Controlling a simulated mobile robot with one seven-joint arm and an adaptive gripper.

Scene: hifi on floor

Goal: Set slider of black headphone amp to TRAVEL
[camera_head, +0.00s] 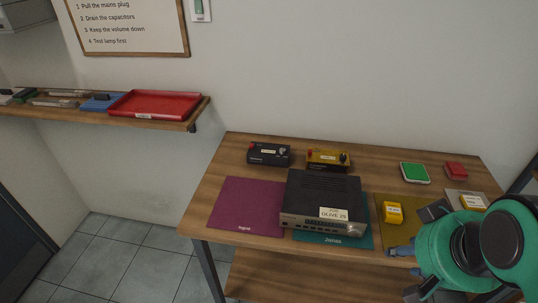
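A small black box (268,154), which looks like the black headphone amp, lies at the back left of the wooden table. It has a red spot at its left end, a pale label and a dark knob or switch on top. Its slider and the slider's setting are too small to make out. My gripper (398,272) is at the table's front right edge, well to the right of and nearer than the black box. Its two fingers look spread apart with nothing seen between them.
A yellow box (327,160) stands right of the black box. A large black hi-fi unit (324,197) labelled OLIVE 25 stands in front of them, beside a purple mat (245,206). A yellow block (392,212) and a green-topped item (414,172) are farther right. A shelf holds a red tray (155,104).

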